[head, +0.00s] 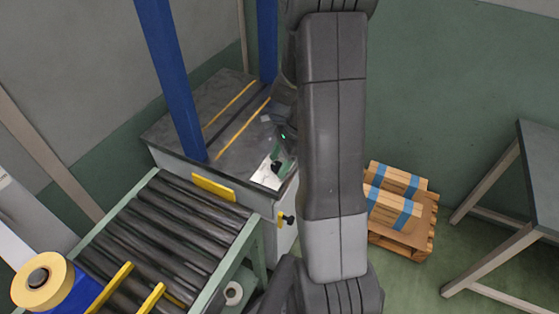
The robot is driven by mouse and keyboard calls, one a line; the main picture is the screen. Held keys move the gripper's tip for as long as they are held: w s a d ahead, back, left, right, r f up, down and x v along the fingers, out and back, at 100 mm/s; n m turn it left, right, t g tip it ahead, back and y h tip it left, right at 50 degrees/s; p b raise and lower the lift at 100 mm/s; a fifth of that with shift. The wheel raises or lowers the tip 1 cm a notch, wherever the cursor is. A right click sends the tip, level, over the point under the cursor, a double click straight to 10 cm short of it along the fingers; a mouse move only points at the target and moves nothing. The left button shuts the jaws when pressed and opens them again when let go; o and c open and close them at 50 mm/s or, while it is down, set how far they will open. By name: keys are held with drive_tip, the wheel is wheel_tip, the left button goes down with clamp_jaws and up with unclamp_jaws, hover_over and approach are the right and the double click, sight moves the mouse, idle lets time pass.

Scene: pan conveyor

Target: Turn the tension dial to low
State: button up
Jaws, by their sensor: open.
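The strapping machine (165,136) has a dark top and a blue arch. A small black knob (289,219) stands out from its front side beside a yellow plate; I cannot tell whether this is the tension dial or what it is set to. A white panel (264,175) lies on the machine's near right corner, partly covered by dark and green parts. My gripper (277,165) is open, low over this panel and mostly hidden behind my arm. I cannot make out its fingers clearly or whether they touch anything.
A roller conveyor (170,235) with yellow guides runs up to the machine. A tape roll (42,282) is at the lower left. A wooden pallet (405,240) with blue-strapped boxes stands right of my arm. A grey table (540,150) is at the far right.

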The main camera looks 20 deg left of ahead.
drive_tip(key=c, duration=1)
drive_tip(key=shift+o, duration=0.2)
drive_tip(key=shift+r+n, duration=0.1)
drive_tip(key=shift+n, duration=0.3)
drive_tip(key=n, duration=0.2)
drive_tip(key=n+g+h+p, duration=0.1)
drive_tip(key=n+h, duration=0.1)
drive_tip(key=n, duration=0.1)
drive_tip(key=shift+w+a+n+p, duration=0.15)
drive_tip(key=shift+a+n+p, duration=0.1)
drive_tip(key=shift+n+p, duration=0.05)
drive_tip(key=n+h, duration=0.1)
drive_tip(key=n, duration=0.1)
drive_tip(key=n+h, duration=0.1)
drive_tip(key=n, duration=0.2)
drive_tip(key=shift+a+n+g, duration=0.15)
drive_tip(key=shift+n+g, duration=0.15)
drive_tip(key=o, duration=1)
drive_tip(key=shift+c, duration=0.2)
